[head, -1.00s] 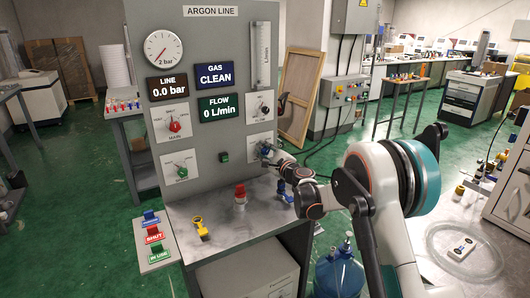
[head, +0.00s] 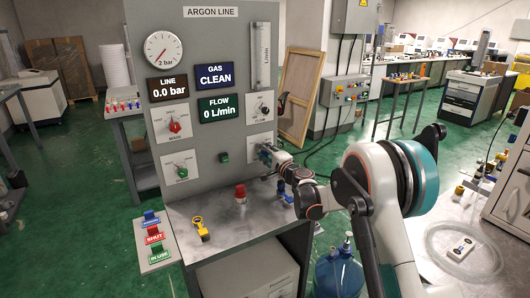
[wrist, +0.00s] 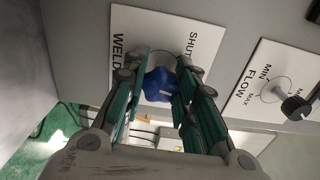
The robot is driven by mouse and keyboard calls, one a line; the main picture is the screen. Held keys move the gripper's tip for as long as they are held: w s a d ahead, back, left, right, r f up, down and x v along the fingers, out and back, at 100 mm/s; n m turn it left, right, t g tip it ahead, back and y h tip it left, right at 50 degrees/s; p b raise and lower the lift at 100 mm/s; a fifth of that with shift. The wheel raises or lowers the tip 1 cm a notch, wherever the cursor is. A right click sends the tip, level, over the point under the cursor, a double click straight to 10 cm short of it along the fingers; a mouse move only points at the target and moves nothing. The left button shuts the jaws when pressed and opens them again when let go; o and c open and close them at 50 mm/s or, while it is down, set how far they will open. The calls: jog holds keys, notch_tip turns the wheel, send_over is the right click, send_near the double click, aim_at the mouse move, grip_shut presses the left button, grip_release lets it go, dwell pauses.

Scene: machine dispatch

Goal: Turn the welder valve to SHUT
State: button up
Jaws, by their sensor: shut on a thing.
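The welder valve is a blue knob (wrist: 158,84) on a white plate in the wrist view. The plate's visible lettering reads WELD and SHUT, partly hidden by the fingers. A small pale mark shows on the knob; its exact setting is hard to tell. My gripper (wrist: 162,72) has its green-lined fingers on both sides of the knob and is shut on it. In the head view my gripper (head: 266,154) is at the lower right plate of the argon panel (head: 215,140) and hides the knob.
The flow knob (wrist: 294,107) sits beside the valve plate, and it also shows above my gripper in the head view (head: 264,109). Red (head: 240,193), yellow (head: 201,228) and blue (head: 284,193) items stand on the ledge below. The line gauge (head: 163,49) display reads 0.0 bar.

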jog(key=n, duration=0.5)
jog(key=shift+f+n, duration=0.1)
jog(key=shift+n, duration=0.2)
jog(key=n, duration=0.5)
jog(key=shift+n, duration=0.4)
jog(key=o, duration=1.1)
jog(key=v, duration=1.2)
